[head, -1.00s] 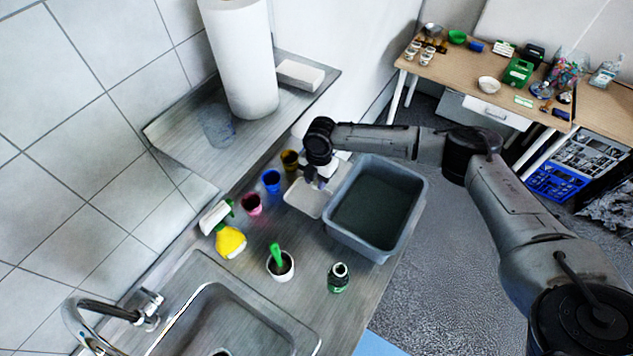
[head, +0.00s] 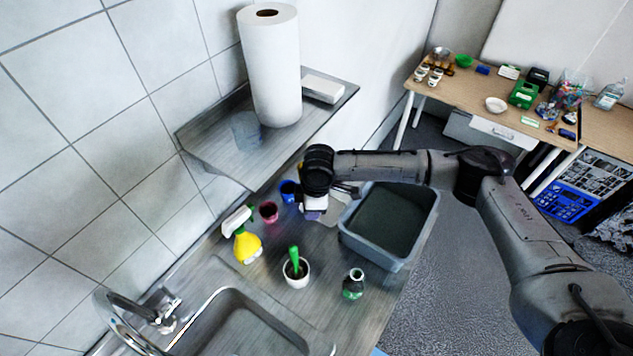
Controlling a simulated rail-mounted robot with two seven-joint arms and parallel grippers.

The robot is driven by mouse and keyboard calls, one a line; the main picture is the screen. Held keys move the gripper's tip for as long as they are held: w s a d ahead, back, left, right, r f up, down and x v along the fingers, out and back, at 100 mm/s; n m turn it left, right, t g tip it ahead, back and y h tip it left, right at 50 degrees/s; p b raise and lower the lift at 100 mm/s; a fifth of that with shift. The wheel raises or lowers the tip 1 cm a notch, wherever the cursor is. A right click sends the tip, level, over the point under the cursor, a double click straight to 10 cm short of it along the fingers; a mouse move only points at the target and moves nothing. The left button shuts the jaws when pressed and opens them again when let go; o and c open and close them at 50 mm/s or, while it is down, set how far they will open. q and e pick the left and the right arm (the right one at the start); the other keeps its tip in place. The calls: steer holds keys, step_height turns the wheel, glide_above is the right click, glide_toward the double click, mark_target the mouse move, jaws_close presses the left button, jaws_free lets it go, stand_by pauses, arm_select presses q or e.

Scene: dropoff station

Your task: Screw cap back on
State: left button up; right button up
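A small green bottle (head: 353,286) stands upright on the counter, in front of the grey tub. Its top looks open, with a pale rim. I cannot make out a separate cap. My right gripper (head: 312,214) points down over the near-left edge of a pale flat tray (head: 337,204), left of the tub and beyond the bottle. Its fingers are small and partly hidden by the wrist, so I cannot tell whether they are open or hold something. A small purple-grey patch shows at the fingertips. My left gripper is not in view.
A grey tub (head: 433,222) stands right of the tray. Blue (head: 288,190) and pink (head: 269,212) cups, a yellow spray bottle (head: 247,246) and a white pot with a green handle (head: 296,272) line the left. The sink (head: 235,325) is in front. Counter around the bottle is clear.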

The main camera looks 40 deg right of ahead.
steer(key=s+a+r+m+h, duration=0.1)
steer(key=s+a+r+m, duration=0.55)
steer(key=r+m, duration=0.3)
step_height(320, 180, up, 8)
steer(key=w+a+m, duration=0.2)
steer(key=shift+w+t, duration=0.3)
steer(key=shift+w, duration=0.05)
steer(key=shift+r, duration=0.1)
